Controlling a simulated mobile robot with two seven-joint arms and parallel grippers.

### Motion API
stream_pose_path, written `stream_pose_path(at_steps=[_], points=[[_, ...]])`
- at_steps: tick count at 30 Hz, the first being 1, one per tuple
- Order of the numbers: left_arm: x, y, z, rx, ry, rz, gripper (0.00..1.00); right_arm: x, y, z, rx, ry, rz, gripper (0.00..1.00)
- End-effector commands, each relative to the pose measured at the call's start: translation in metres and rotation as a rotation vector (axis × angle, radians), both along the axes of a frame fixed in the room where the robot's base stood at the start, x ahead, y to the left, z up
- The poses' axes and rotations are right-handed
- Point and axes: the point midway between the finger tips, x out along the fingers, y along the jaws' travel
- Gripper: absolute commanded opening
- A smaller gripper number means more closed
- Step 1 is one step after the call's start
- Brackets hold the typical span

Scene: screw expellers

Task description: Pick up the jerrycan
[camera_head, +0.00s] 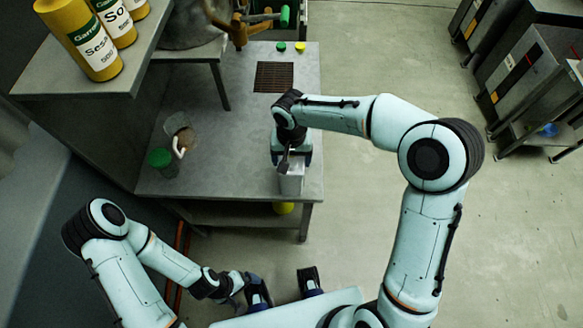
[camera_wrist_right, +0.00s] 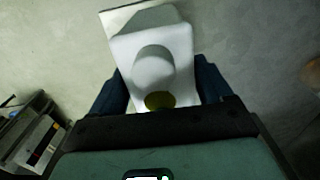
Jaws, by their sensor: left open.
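The jerrycan (camera_head: 292,184) is a pale, whitish container at the front right edge of the grey table. In the right wrist view the jerrycan (camera_wrist_right: 172,47) shows its handle and a yellow-green cap. My right gripper (camera_head: 291,157) is at the jerrycan. In the right wrist view its two dark fingers (camera_wrist_right: 162,88) stand on either side of the jerrycan, close to its sides. I cannot tell whether they press on it. My left gripper (camera_head: 284,287) is open and empty, low in the head view, in front of the table.
The grey table (camera_head: 235,150) holds a green-lidded jar (camera_head: 163,163), a clear container (camera_head: 180,132), a brown grate (camera_head: 274,77) and green and yellow caps (camera_head: 290,47). Yellow bottles (camera_head: 93,45) stand on a shelf at the upper left.

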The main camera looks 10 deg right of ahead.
Motion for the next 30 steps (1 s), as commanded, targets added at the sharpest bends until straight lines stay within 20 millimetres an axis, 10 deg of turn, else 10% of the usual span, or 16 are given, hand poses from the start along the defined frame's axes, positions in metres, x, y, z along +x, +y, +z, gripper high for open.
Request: stream_pose_path(at_steps=[16,30], points=[[0.001,0.0,0.002,0.0,-0.001,0.0,1.0,0.001,0.0,0.021,0.0,-0.006,-0.001,0.0],[0.008,0.0,0.018,0.0,-0.009,0.0,1.0,0.002,0.001,0.138,0.003,-0.009,0.0,0.0]])
